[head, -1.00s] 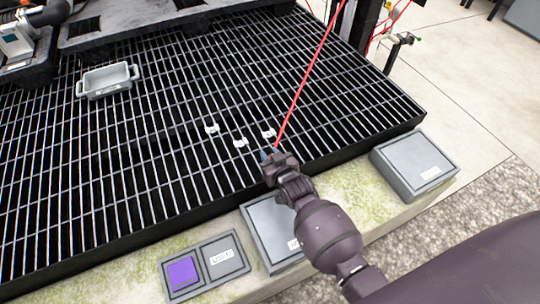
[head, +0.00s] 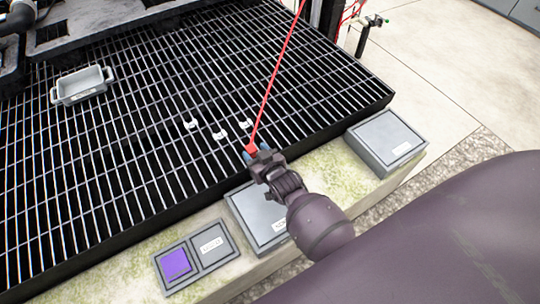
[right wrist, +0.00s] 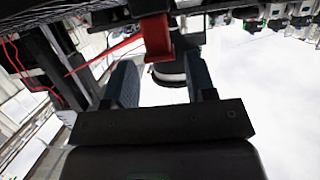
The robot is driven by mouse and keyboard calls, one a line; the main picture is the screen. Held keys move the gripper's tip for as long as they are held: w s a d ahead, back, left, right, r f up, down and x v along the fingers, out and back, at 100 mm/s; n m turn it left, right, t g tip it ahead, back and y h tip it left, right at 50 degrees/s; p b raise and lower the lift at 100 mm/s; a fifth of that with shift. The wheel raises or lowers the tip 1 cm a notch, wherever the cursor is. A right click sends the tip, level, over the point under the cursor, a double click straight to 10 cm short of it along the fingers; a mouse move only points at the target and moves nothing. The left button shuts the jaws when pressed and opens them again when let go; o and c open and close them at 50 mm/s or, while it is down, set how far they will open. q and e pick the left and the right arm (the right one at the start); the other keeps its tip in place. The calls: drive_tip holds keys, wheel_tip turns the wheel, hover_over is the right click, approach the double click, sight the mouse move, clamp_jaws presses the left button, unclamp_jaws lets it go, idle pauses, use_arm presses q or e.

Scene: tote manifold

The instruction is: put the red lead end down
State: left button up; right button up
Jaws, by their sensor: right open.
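The red lead (head: 278,85) runs as a taut line from the top of the head view down to its red end (head: 250,149). The red end is at the tips of my right gripper (head: 260,154), over the near edge of the black grating (head: 130,150). In the right wrist view the fingers of my right gripper (right wrist: 160,72) stand apart. The red end (right wrist: 157,38) shows at their tips, with a white and dark round piece below it. Whether the end touches a finger or a surface is unclear. My left gripper is not in view.
Three white clips (head: 219,135) stand on the grating just left of the red end. A grey tray (head: 82,86) sits farther left. Along the near ledge are grey boxes (head: 386,142) and a panel with a purple square (head: 176,264). Open grating lies between tray and clips.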

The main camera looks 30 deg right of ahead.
sight(253, 152)
drive_tip(key=p+v, duration=0.2)
drive_tip(key=v, duration=0.4)
drive_tip(key=shift+r+p, duration=0.25)
drive_tip(key=shift+p, duration=0.15)
drive_tip(key=shift+o, duration=0.4)
drive_tip(key=shift+s, duration=0.35)
drive_tip(key=w+b, duration=0.1)
drive_tip(key=w+f+b, duration=0.2)
drive_tip(key=shift+w+a+f, duration=0.2)
drive_tip(key=shift+w+a, duration=0.05)
drive_tip(key=shift+a, duration=0.05)
drive_tip(key=shift+w+f, duration=0.1)
drive_tip(key=shift+w, duration=0.6)
drive_tip(key=x, duration=0.1)
drive_tip(key=b+x, duration=0.1)
drive_tip(key=x, duration=0.1)
drive_tip(key=shift+w+d+f, duration=0.2)
drive_tip(key=shift+w+f, duration=0.05)
drive_tip(key=shift+f, duration=0.1)
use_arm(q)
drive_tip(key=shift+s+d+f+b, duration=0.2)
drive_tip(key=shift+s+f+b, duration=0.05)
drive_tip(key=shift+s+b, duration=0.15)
use_arm(e)
drive_tip(key=shift+w, duration=0.8)
